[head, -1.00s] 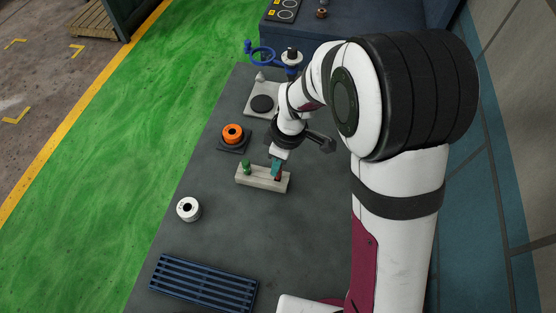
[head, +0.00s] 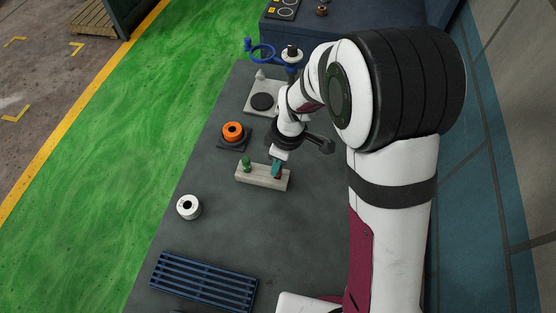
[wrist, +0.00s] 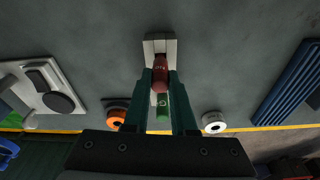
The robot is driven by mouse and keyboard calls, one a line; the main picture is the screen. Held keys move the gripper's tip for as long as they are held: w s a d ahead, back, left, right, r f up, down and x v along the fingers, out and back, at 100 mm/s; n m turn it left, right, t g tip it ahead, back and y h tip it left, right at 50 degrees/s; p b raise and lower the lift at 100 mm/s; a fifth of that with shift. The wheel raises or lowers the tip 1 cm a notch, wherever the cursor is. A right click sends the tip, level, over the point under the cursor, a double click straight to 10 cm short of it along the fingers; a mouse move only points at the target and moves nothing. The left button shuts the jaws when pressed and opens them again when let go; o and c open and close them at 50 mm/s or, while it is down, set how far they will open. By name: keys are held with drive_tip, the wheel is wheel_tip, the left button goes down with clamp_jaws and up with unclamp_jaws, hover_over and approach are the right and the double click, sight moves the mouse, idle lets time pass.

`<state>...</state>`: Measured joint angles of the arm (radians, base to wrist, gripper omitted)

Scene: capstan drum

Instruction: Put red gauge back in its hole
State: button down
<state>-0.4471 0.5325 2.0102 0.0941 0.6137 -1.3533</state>
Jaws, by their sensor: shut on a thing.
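My gripper (head: 277,170) is over the right part of the beige block (head: 262,184). In the wrist view my gripper (wrist: 160,75) is shut on the red gauge (wrist: 160,72), with a teal finger on each side of it. The block (wrist: 160,45) shows just beyond and under the red gauge. Whether the gauge's lower end is in the hole is hidden. A green gauge (head: 246,165) stands upright at the block's left end; it also shows between the fingers in the wrist view (wrist: 162,108).
An orange ring (head: 232,131) on a dark base is behind the block. A white spool (head: 188,207) is to its front left. A blue slatted rack (head: 204,282) lies at the front. A pale plate with a black disc (head: 262,101) is farther back. The grey table (head: 225,235) is clear between.

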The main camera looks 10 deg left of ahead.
drive_tip(key=shift+f, duration=0.6)
idle(0.4)
drive_tip(key=c, duration=0.7)
unclamp_jaws()
drive_tip(key=shift+o, duration=0.2)
drive_tip(key=shift+r, duration=0.1)
wheel_tip(320, 180, up, 16)
drive_tip(key=d, duration=0.2)
drive_tip(key=shift+s+d+f, duration=0.15)
drive_tip(key=shift+d+f, duration=0.05)
drive_tip(key=shift+f, duration=0.05)
drive_tip(key=shift+d, duration=0.1)
